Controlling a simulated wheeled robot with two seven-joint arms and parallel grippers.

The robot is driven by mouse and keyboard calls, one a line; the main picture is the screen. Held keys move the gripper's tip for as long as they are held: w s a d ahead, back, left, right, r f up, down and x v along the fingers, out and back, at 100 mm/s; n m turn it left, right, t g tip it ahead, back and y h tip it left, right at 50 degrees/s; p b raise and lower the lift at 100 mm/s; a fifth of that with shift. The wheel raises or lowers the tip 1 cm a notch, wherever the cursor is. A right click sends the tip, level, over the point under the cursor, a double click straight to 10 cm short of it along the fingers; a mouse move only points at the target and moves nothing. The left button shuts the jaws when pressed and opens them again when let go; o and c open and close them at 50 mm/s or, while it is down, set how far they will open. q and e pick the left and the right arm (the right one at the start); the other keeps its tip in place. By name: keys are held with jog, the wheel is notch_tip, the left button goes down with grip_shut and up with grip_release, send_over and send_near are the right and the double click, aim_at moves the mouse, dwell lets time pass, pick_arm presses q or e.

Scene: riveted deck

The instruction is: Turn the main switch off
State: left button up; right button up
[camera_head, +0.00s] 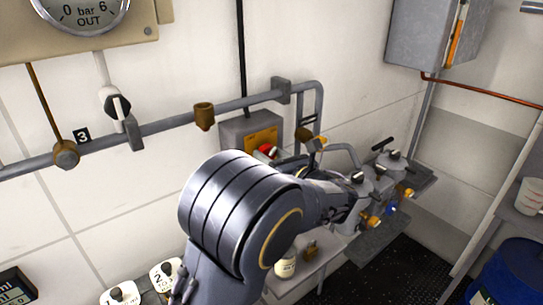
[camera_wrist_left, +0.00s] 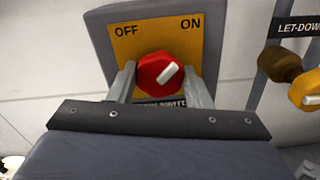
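The main switch is a grey box (camera_head: 239,127) on the wall with a yellow plate. Its red knob (camera_head: 266,151) shows just above my left arm. In the left wrist view the red knob (camera_wrist_left: 160,78) sits below the letters OFF and ON, and its white pointer (camera_wrist_left: 167,74) tilts up to the right, toward ON. My left gripper (camera_wrist_left: 163,82) has one finger on each side of the knob, spread apart; I cannot tell whether they touch it. In the head view my left arm hides the gripper. My right gripper is not in view.
A let-down valve (camera_wrist_left: 305,90) with a yellow part is close to the right of the switch. A pipe (camera_head: 165,123) runs along the wall. A bench with valves (camera_head: 385,185) is at the right, beside a grey cabinet (camera_head: 432,30) and a blue drum (camera_head: 510,275).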

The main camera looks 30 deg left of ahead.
pick_arm(q)
jog(key=c, duration=0.4)
jog(key=shift+o, duration=0.2)
jog(key=n+b, duration=0.2)
jog(key=n, duration=0.2)
jog(key=shift+f+n, duration=0.15)
jog(key=shift+n, duration=0.15)
jog(key=n+b, duration=0.3)
jog(key=shift+f+n, duration=0.1)
jog(key=shift+n, duration=0.3)
jog(key=n+b, duration=0.6)
jog(key=shift+f, duration=0.1)
jog(key=shift+r+n+b, duration=0.2)
jog(key=shift+n+b, duration=1.7)
